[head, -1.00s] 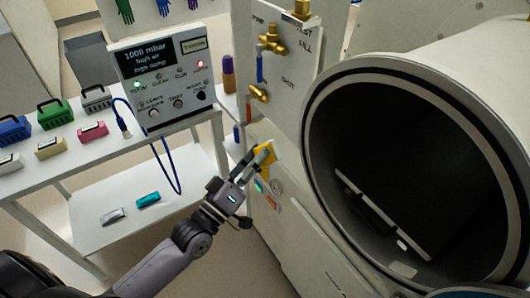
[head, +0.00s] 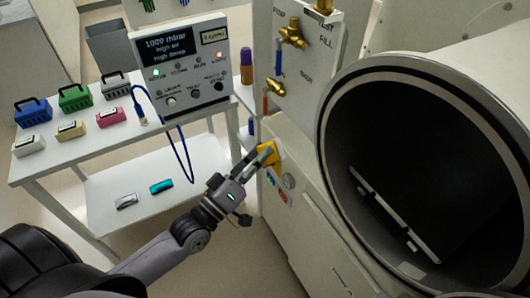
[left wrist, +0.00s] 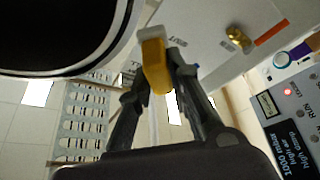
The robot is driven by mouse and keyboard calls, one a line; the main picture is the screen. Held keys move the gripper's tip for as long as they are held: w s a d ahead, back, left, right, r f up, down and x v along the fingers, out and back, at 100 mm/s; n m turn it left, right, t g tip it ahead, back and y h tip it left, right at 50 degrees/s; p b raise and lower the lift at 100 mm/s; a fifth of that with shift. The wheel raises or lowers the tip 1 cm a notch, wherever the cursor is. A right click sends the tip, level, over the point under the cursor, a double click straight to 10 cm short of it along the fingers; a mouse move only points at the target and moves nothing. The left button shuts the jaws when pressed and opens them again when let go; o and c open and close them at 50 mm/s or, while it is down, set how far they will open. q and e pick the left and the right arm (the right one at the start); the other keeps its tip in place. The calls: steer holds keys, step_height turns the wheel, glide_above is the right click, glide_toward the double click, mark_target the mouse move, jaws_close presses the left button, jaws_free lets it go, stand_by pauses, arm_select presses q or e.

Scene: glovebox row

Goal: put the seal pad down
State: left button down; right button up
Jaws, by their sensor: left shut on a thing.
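The yellow seal pad (head: 271,153) is between the fingers of my left gripper (head: 262,156), close to the white front panel below the brass valves in the head view. The left wrist view shows the yellow pad (left wrist: 156,66) between the two dark fingertips of my left gripper (left wrist: 160,62), which is shut on it. A pale piece shows at the pad's far end. I cannot tell whether the pad touches the panel. My right gripper is not in view.
The large round open port (head: 400,180) is right of my left gripper. A white cart (head: 110,205) at left bears several coloured blocks and a control box (head: 180,65) with a hanging blue cable (head: 184,155). Brass valves (head: 290,32) stick out above the panel.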

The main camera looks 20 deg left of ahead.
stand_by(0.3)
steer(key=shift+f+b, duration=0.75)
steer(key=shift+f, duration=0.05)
arm_select(q)
steer(key=s+f+n+t+y, duration=0.1)
steer(key=s+f+n+y, duration=0.2)
steer(key=s+y, duration=0.4)
steer(key=shift+s+a+n, duration=0.15)
steer(key=shift+s+n, duration=0.35)
steer(key=shift+s, duration=0.4)
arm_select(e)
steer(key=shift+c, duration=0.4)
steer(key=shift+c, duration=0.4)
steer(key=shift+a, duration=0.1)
